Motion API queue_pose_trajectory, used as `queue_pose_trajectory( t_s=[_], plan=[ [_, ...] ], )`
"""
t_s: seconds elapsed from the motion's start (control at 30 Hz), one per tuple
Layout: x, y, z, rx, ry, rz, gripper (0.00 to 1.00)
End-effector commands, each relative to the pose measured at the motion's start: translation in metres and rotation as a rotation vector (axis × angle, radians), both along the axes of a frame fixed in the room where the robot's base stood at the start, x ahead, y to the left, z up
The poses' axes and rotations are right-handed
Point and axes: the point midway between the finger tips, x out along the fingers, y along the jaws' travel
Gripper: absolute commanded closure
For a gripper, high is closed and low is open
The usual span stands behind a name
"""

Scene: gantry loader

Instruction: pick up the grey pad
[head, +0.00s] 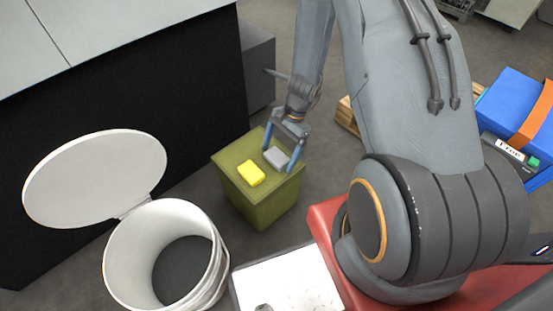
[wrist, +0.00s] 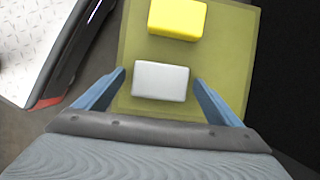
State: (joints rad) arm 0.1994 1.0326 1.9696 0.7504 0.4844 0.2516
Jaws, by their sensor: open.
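The grey pad (head: 275,157) lies flat on top of an olive-green block-shaped stand (head: 258,201). In the wrist view the grey pad (wrist: 161,81) sits between the two blue fingers of my gripper (wrist: 160,88), with a gap on each side. My gripper (head: 281,154) is open and empty, above the stand with its fingers on either side of the pad. I cannot tell how high the fingertips are above the stand's top.
A yellow pad (head: 251,173) lies next to the grey pad on the stand. A white bin (head: 119,262) with its lid (head: 95,177) open stands at the left front. A dark cabinet (head: 150,95) rises behind. A blue box (head: 513,103) is at the right.

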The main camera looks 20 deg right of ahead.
Motion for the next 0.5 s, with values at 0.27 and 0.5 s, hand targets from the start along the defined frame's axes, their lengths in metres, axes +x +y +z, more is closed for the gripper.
queue_pose_trajectory(
  t_s=[0.27, 0.5],
  plan=[
    [0.0003, -0.0001, 0.0007, 0.0, -0.001, 0.0, 0.32],
    [0.0003, -0.0002, 0.0007, 0.0, -0.001, 0.0, 0.59]
  ],
)
